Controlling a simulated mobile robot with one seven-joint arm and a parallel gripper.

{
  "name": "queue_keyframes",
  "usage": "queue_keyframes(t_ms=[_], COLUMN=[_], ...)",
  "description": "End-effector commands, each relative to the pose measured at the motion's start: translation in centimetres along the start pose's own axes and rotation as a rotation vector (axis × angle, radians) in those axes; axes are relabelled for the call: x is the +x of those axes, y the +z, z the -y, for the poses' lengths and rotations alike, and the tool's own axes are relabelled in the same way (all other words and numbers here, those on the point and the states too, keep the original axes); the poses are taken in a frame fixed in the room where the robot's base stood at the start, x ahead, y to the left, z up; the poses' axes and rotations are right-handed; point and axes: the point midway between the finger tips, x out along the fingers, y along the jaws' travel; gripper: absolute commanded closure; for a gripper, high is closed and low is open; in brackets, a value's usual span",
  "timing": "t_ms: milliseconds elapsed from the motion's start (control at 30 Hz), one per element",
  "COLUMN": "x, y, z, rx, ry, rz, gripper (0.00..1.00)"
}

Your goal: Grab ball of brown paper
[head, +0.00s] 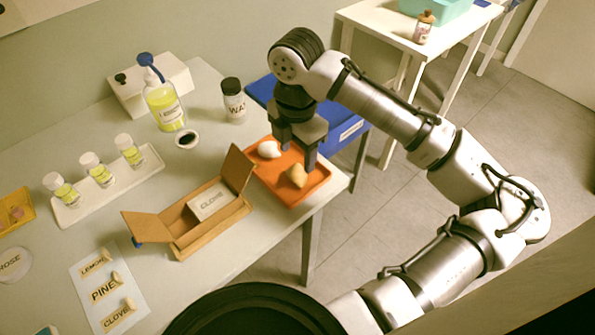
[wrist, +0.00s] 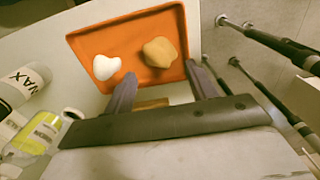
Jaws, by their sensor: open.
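The ball of brown paper (head: 297,175) lies in the right part of the orange tray (head: 291,199), near the table's edge. It also shows in the wrist view as a tan lump (wrist: 160,52). A white lump (head: 269,149) lies in the same tray, to its left and apart from it; the wrist view shows it too (wrist: 107,67). My gripper (head: 297,155) is open above the tray, fingers pointing down. In the wrist view the fingertips (wrist: 162,80) reach toward the tray's near side, with nothing between them. The brown ball is beyond the fingertips, not gripped.
An open cardboard box (head: 183,243) with a white clove-labelled block stands close beside the tray. A wax bottle (head: 233,100) and a yellow pump bottle (head: 164,107) stand behind left. A blue bin (head: 345,140) is behind the tray. A white tray (head: 110,189) holds small bottles.

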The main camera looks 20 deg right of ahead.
Motion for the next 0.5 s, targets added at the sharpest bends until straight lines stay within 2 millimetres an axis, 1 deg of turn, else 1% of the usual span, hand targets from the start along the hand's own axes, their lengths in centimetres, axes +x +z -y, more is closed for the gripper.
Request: queue_keyframes(t_ms=[67, 267, 500], x=[0.7, 1.9, 5.3], y=[0.0, 0.1, 0.2], z=[0.1, 0.1, 0.2], rx=[0.001, 0.002, 0.0], ry=[-0.001, -0.001, 0.0], rz=[-0.001, -0.001, -0.001], gripper=[0.44, 0.44, 0.44])
